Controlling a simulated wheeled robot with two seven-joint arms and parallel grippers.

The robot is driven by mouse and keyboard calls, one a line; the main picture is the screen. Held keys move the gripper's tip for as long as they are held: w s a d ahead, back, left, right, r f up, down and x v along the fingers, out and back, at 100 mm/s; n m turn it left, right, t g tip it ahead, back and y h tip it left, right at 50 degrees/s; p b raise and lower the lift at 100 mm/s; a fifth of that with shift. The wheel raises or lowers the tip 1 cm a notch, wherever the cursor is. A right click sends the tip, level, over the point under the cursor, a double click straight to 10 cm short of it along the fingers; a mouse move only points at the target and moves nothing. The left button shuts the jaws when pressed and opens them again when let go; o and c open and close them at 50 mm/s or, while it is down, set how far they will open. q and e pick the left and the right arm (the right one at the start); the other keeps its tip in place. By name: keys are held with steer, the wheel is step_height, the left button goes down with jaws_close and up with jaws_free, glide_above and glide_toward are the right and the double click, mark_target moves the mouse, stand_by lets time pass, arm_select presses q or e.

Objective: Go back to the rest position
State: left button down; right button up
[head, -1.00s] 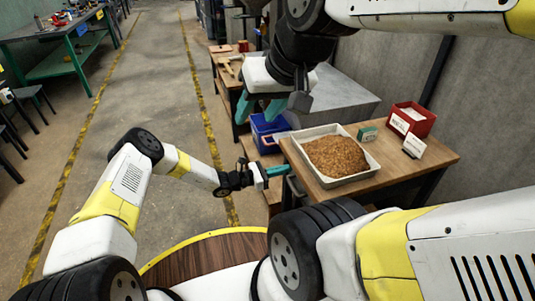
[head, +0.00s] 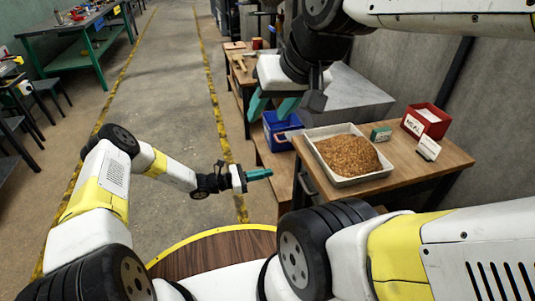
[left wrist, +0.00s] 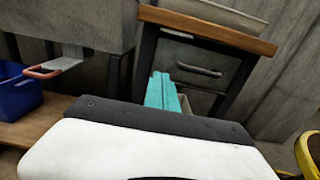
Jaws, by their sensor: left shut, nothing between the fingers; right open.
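My left gripper (head: 258,174) is low in the middle of the head view, its teal fingers together and empty. It is apart from the wooden table, to the left of it. In the left wrist view its teal fingers (left wrist: 163,92) point toward the table's drawer front. My right gripper (head: 272,107) hangs from the top of the head view with its teal fingers spread and nothing between them. It appears above and in front of the blue bin in the picture.
The aisle floor (head: 170,90) is clear.

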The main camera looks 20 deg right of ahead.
arm_select(q)
steer(key=s+a+r+m+y, duration=0.25)
steer(key=a+r+m, duration=0.3)
steer(key=r, duration=0.35)
steer(key=s+a+r+m+g+y, duration=0.15)
steer(key=a+r+m+y, duration=0.35)
steer(key=r, duration=0.5)
steer(key=s+a+r+m+y, duration=0.3)
steer(key=a+r, duration=0.4)
steer(key=r, duration=0.2)
steer(key=s+a+r+m+t+y, duration=0.5)
steer(key=s+a+r+t, duration=0.2)
steer(key=s+a+r, duration=0.6)
steer(key=shift+s+a+r+t, duration=0.25)
steer(key=shift+s+a+t, duration=0.1)
steer(key=shift+s+a, duration=1.45)
steer(key=shift+s+d, duration=0.15)
